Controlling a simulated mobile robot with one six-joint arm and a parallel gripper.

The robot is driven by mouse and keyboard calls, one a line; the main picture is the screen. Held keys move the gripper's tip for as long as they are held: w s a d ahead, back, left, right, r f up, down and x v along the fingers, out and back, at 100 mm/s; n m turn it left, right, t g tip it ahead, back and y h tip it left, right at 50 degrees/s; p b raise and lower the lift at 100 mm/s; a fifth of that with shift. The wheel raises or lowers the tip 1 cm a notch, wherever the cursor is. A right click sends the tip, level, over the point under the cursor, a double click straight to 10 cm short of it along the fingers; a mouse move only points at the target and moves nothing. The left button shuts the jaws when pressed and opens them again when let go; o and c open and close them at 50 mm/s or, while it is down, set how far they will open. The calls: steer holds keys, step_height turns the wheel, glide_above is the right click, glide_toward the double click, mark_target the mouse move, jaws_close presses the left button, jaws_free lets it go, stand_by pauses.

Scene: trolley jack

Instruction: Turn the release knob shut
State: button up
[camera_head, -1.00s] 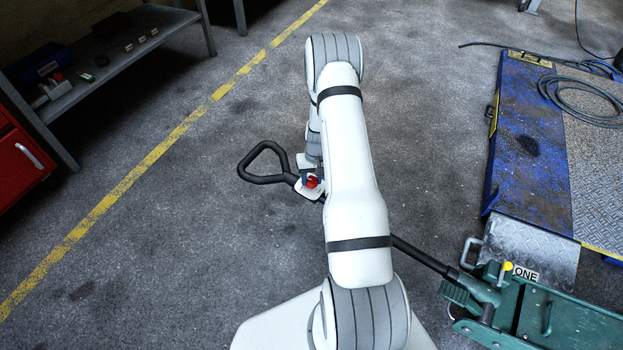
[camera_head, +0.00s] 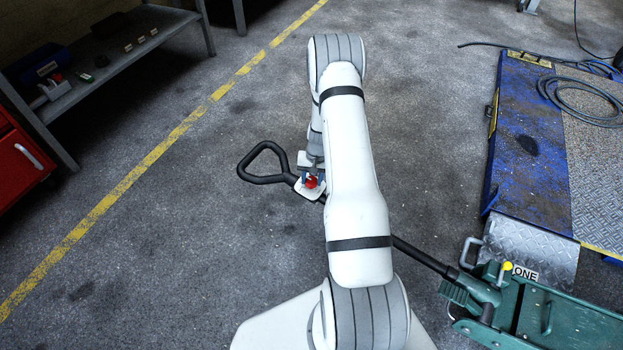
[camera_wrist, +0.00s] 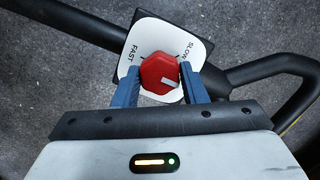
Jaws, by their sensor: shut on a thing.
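The red release knob (camera_wrist: 159,74) sits on a white dial plate (camera_wrist: 146,30) marked FAST and SLOW in the wrist view. Its white pointer mark is at the lower right of its face. The blue fingers of my gripper (camera_wrist: 160,83) are shut on the knob, one on each side. In the head view the knob (camera_head: 311,182) shows small beside my arm, with the gripper (camera_head: 311,177) over it. The plate is on the black jack handle (camera_head: 262,179), which has a loop end at left. The green trolley jack (camera_head: 545,312) is at lower right; my arm hides part of the handle.
A blue ramp (camera_head: 535,150) with a coiled hose (camera_head: 580,100) stands at right. A grey shelf (camera_head: 120,62) and a red cabinet (camera_head: 18,165) stand at left. The floor between the yellow line (camera_head: 165,147) and the handle is clear.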

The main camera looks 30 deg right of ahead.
mark_target(315, 179)
steer(key=o, duration=1)
steer(key=shift+d+r+p, duration=0.2)
steer(key=shift+r+p, duration=0.2)
steer(key=shift+r, duration=0.9)
steer(key=shift+d+r+p, duration=0.15)
steer(key=shift+r+p, duration=0.2)
steer(key=shift+r, duration=0.9)
steer(key=shift+d+r+p, duration=0.2)
steer(key=shift+r+p, duration=0.2)
steer(key=shift+r, duration=0.9)
